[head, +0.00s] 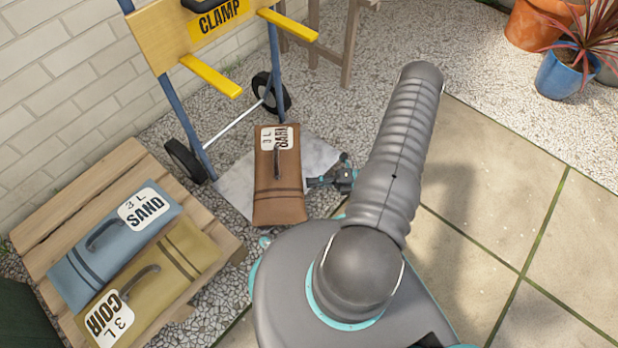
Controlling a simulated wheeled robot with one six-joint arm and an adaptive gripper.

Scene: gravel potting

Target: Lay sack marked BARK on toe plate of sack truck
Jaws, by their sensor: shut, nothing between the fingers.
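The brown sack marked BARK (279,190) lies on the grey metal toe plate (236,187) of the sack truck (189,113). Its label end is toward the truck's wheels, and its near end reaches to or past the plate's front edge. Its dark handle stands up near the label. My gripper (318,182) is beside the sack's right side, low over the plate. It is shut with nothing in it. Whether its tips touch the sack I cannot tell. My arm hides the ground just right of the plate.
A wooden pallet (84,190) at the left holds the blue SAND sack (100,262) and the yellow COIR sack (166,270). The truck's yellow CLAMP board (160,45) is above. A wooden stand (349,35) and plant pots (560,75) are behind. Paving at right is clear.

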